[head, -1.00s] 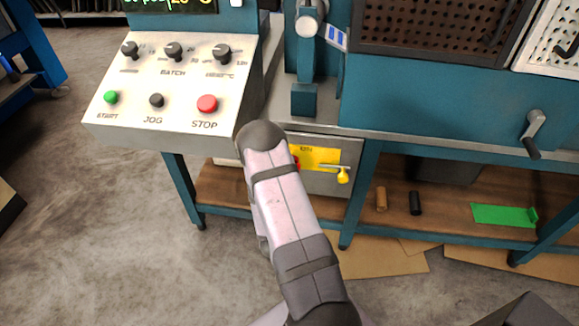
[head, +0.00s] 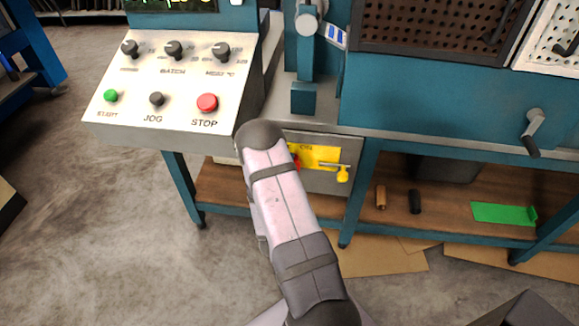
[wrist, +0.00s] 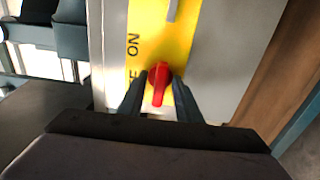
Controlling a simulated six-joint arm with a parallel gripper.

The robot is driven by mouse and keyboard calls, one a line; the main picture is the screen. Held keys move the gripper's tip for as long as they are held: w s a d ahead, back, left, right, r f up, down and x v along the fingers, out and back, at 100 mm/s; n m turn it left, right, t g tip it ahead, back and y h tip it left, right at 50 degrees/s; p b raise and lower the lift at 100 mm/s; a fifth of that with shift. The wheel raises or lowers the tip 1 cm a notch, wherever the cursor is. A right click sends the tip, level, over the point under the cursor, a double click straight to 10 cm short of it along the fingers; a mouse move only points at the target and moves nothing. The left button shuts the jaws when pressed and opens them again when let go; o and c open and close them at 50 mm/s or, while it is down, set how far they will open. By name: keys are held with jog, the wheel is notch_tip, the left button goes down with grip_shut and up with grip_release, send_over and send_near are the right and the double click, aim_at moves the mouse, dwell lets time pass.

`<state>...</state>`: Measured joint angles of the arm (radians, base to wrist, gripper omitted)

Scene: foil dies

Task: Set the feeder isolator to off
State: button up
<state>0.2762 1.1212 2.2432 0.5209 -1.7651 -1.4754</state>
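The feeder isolator is a red rotary handle (wrist: 159,84) on a yellow plate (wrist: 182,38). In the wrist view "ON" is printed to its left, with a partly hidden label below. The handle points down the picture, slightly tilted. My gripper (wrist: 160,82) has one finger on each side of the handle; the fingers look open, with narrow gaps, and contact at the tips is unclear. In the head view my arm hides the gripper and most of the handle; a sliver of red (head: 296,160) shows beside the yellow plate (head: 322,157).
A yellow-knobbed lever (head: 342,174) sits right of the handle on the same plate. The sloped console (head: 180,100) with knobs and buttons stands up left. The blue press frame (head: 430,100) is above. A wooden shelf (head: 450,205) below holds small items.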

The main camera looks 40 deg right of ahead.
jog(key=v, duration=0.7)
dwell(0.4)
jog(key=s+d+r+m+g+y+p, duration=0.35)
jog(key=d+r+m+g+p, duration=0.25)
jog(key=d+m+p, duration=0.3)
jog(key=w+a+f+y+b, duration=0.1)
jog(key=a+f+y+b, duration=0.15)
jog(key=a, duration=0.65)
jog(key=w+a+f+y+b, duration=0.2)
jog(key=a+y, duration=0.2)
jog(key=a, duration=0.5)
jog(key=s+a+r+g+y+b, duration=0.3)
jog(key=s+a+g+b, duration=0.3)
jog(key=s+a, duration=0.65)
notch_tip(320, 180, up, 30)
jog(key=s+d+p, duration=0.1)
jog(key=s+p, duration=0.1)
jog(key=p, duration=2.9)
jog(key=shift+d+g, duration=0.4)
